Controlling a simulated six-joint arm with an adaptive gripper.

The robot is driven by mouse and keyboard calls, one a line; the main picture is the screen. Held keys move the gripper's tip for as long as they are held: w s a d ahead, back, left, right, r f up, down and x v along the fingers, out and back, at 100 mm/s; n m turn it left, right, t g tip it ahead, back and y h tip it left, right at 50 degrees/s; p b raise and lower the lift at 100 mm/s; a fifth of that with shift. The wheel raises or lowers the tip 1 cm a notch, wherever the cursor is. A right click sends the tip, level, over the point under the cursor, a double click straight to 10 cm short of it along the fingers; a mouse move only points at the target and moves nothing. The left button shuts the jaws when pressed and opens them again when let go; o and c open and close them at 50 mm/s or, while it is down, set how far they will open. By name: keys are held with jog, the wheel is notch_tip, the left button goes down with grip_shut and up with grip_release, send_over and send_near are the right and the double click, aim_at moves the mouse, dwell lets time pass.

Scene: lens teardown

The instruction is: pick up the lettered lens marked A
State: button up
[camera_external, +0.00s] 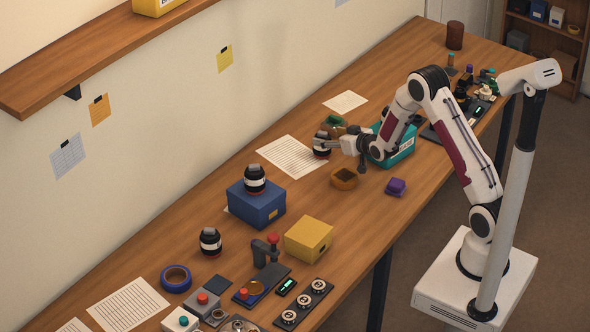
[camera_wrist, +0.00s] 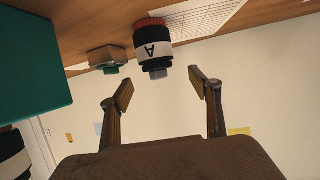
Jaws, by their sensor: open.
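The lens marked A (camera_wrist: 152,40) is a black cylinder with a white band, a red ring and a grey end. The wrist view is inverted, and the letter A shows upside down on the band. In the external view this lens (camera_external: 321,147) stands on the table at the edge of a lined sheet. My gripper (camera_wrist: 161,80) is open and empty, its two fingers spread to either side of the lens's near end. The lens body is just beyond the fingertips. In the external view my gripper (camera_external: 335,143) is low and close beside it.
A green-topped item (camera_wrist: 108,58) is near the lens. Other lenses stand on a blue box (camera_external: 254,205) and the table (camera_external: 210,242).

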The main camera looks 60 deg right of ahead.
aim_at(326, 137)
jog(key=shift+w+f, duration=0.1)
jog(key=shift+f, duration=0.05)
jog(key=shift+w+d+f, duration=0.25)
jog(key=shift+w+f, duration=0.15)
jog(key=shift+w, duration=0.15)
jog(key=shift+w+d+f, duration=0.25)
jog(key=shift+w+f, duration=0.15)
jog(key=shift+w, duration=0.1)
jog(key=shift+x, duration=1.15)
jog(key=c, duration=1.4)
jog(key=shift+r, duration=0.15)
jog(key=shift+c, duration=1.4)
jog(key=shift+r, duration=0.1)
jog(key=shift+r, duration=4.9)
